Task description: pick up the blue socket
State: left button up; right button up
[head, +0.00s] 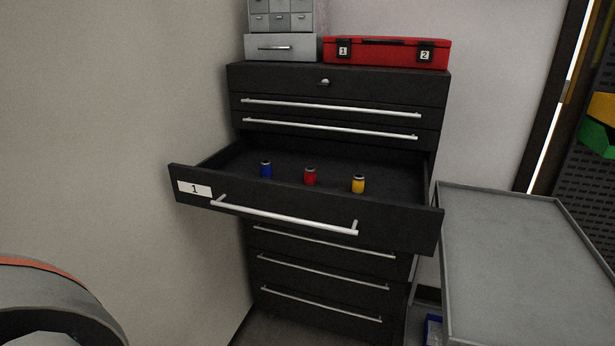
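A blue socket (266,170) stands upright in the open drawer (300,209) labelled 1 of a black tool cabinet. It is the leftmost of three sockets in a row; its lower end is partly hidden by the drawer front. A red socket (310,177) stands to its right, and a yellow socket (358,185) stands further right. All three are apart from each other. Neither of my grippers shows in the head view.
A red case (385,52) and a grey small-parts box (281,47) stand on the cabinet top. A grey-topped table (515,260) is close to the drawer's right end. A pale wall (120,130) is at the left. The closed drawers (325,285) are below the open one.

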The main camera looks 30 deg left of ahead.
aim_at(266, 165)
jog(key=u, duration=1.3)
